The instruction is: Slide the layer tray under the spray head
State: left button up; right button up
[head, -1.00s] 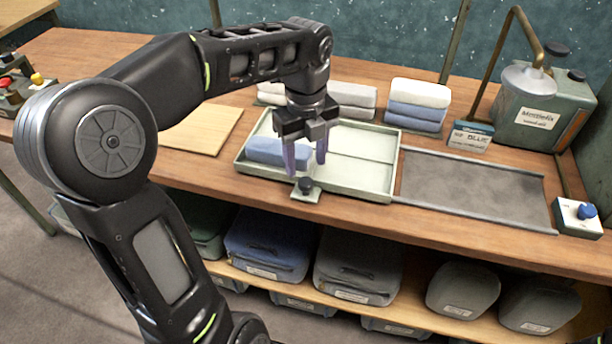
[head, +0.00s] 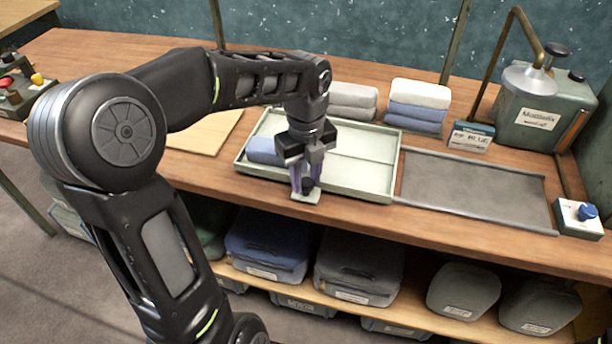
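The layer tray (head: 376,187) is a shallow pale green tray on the wooden bench, with a blue folded block (head: 262,150) in its left part. A small tab with a dark knob (head: 307,186) sticks out from its front edge. My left gripper (head: 303,184) is down at the knob, its fingers on either side of it; whether they press on it is too small to tell. My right gripper is not in view.
The railed strip right of the tray is empty. Behind stand grey folded blocks (head: 352,98), a white and blue stack (head: 418,105), a BLUE label card (head: 471,137) and a green canister (head: 545,115).

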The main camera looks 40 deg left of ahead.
pick_arm(q)
grip_shut()
dwell(0.9)
